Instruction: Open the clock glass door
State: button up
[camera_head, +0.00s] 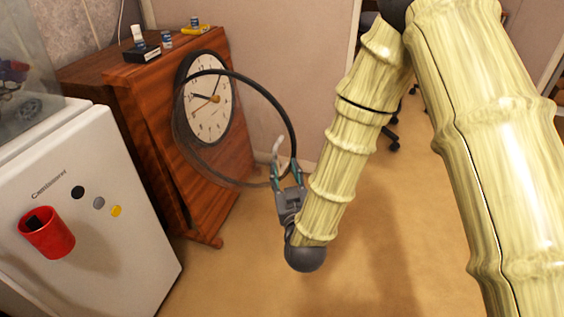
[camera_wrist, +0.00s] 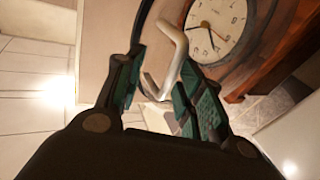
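The wooden clock (camera_head: 150,110) stands against the wall, with its round white face (camera_head: 208,98) in view. Its glass door (camera_head: 291,118), a round pane in a dark ring, stands swung out from the face, its free edge toward my gripper. A pale bent handle (camera_head: 277,149) sits on that edge. My gripper (camera_head: 285,175) is at the handle. In the wrist view, the handle (camera_wrist: 168,65) lies between the two fingers of my gripper (camera_wrist: 160,88). The fingers are apart, with a gap on the left finger's side. Whether the right finger touches the handle is unclear.
A white fridge (camera_head: 70,200) with a red cup (camera_head: 47,233) and magnets stands left of the clock. Small bottles (camera_head: 138,36) and a black box (camera_head: 142,53) sit on the clock's top. The floor (camera_head: 250,275) in front is clear.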

jog(key=v, duration=0.6)
jog(key=shift+d, duration=0.25)
jog(key=s+d+f+m+g+h, duration=0.1)
jog(key=s+d+f+g, duration=0.25)
jog(key=f, duration=0.45)
jog(key=s+d+f+g+h, duration=0.1)
jog(key=s+d+f+g, duration=0.15)
jog(key=d+f, duration=0.45)
jog(key=s+d+f+m+g+h, duration=0.1)
jog(key=s+d+f+g, duration=0.15)
jog(key=f, duration=0.75)
jog(key=s+d+f+m+g+h, duration=0.15)
jog(key=s+d+f+g, duration=0.4)
jog(key=s, duration=0.55)
jog(key=s+d+f+m+g, duration=0.2)
jog(key=s+d+f+g, duration=0.2)
jog(key=s+d+f, duration=0.5)
notch_tip(320, 180, up, 29)
jog(key=s+a+p, duration=0.1)
jog(key=a+p, duration=0.1)
jog(key=p, duration=2.4)
jog(key=shift+s+a+p, duration=0.15)
jog(key=shift+s+p, duration=0.15)
jog(key=shift+p, duration=0.1)
